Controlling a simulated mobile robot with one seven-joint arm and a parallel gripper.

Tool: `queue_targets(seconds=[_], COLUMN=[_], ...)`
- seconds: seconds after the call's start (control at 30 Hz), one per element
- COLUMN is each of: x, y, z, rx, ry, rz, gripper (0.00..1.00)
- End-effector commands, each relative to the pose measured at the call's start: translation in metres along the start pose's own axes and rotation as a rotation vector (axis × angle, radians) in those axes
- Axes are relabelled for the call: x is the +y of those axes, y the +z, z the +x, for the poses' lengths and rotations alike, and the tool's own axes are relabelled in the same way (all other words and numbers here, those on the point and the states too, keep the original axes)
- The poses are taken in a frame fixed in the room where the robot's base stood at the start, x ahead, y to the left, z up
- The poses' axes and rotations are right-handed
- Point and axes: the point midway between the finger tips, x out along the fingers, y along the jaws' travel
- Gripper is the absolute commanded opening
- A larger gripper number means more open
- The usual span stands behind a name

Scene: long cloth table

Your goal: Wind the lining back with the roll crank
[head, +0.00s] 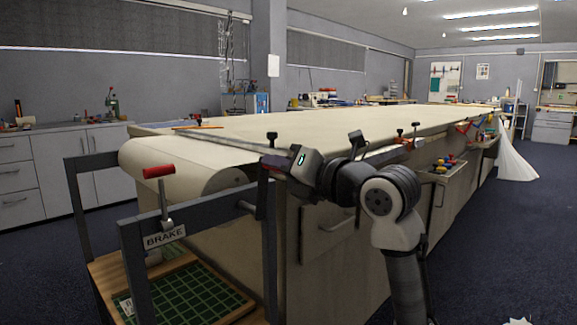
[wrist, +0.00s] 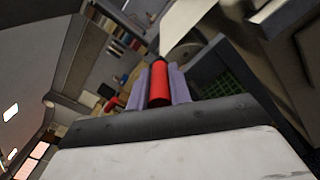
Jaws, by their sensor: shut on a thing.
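The lining roll (head: 185,170) hangs in a dark frame at the near end of the long table, and its pale cloth runs onto the tabletop. My gripper (head: 275,165) is beside the right end of the roll. In the wrist view, its two purple-grey fingers are shut on the red grip of the roll crank (wrist: 159,85). The grip is hidden by my gripper in the head view. The crank shaft (head: 250,210) shows below my gripper. A separate red-handled brake lever (head: 158,172) stands on the near frame above a BRAKE label.
A dark frame post (head: 140,270) stands left of my gripper. A green gridded mat (head: 185,295) lies on the wooden shelf below. Clamps (head: 415,130) stand along the table's right edge. The floor to the right (head: 480,240) is mostly clear.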

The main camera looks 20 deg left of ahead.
Motion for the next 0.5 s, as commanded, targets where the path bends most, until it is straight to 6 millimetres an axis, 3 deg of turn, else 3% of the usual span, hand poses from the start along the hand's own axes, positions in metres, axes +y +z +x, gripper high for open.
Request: queue_targets(seconds=[0.5], x=[0.0108], y=[-0.0068], z=[0.0002], rx=[0.001], ry=[0.002], rz=[0.006], gripper=[0.00])
